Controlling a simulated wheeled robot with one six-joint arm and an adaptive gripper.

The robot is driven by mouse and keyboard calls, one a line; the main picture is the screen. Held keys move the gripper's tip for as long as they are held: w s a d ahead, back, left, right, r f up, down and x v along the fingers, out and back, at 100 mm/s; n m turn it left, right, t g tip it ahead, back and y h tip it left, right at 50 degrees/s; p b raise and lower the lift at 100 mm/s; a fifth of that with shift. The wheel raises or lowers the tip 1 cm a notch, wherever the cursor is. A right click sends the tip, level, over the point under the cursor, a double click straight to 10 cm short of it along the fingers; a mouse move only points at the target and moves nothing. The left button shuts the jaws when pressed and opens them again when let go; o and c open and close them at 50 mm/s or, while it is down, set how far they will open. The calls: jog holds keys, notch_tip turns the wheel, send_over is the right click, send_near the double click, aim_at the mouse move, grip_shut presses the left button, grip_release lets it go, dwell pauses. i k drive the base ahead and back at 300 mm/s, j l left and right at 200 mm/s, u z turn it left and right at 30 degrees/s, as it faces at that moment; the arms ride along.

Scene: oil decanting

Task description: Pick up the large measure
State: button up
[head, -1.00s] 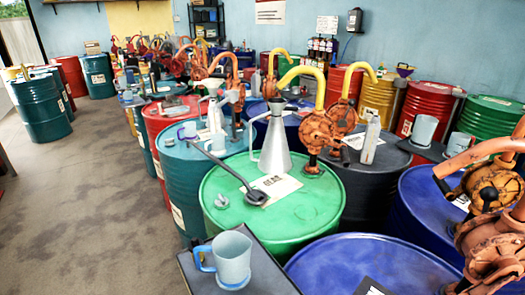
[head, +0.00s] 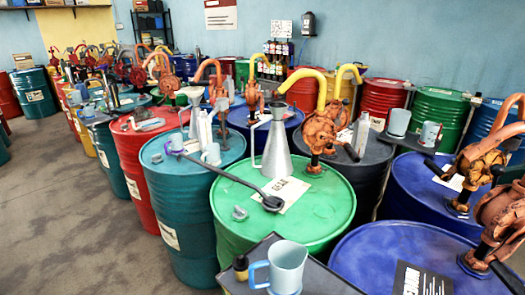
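Several measures are in view, and I cannot tell for certain which is the large one. A pale blue handled jug (head: 288,268) stands upright at the front, on a dark stand (head: 325,277) beside the green drum. A tall grey conical metal can (head: 277,152) with a side spout stands on the green drum (head: 331,205), below a yellow pump spout (head: 303,88). Two smaller pale cups, a left one (head: 398,122) and a right one (head: 430,135), stand on a dark surface at right. My gripper is not in view.
A long-handled dark ladle (head: 270,202) lies across the green drum's top, its handle reaching towards the teal drum (head: 180,210). Orange pumps (head: 322,130) rise from several drums. A blue drum (head: 365,255) fills the front right. The floor (head: 80,220) at left is clear.

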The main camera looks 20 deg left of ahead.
aim_at(276, 163)
jog(key=i+j, duration=0.1)
jog(key=j, duration=0.65)
jog(key=i+j, duration=0.1)
jog(key=j, duration=0.65)
jog(key=i+j+z, duration=0.1)
jog(key=j, duration=0.65)
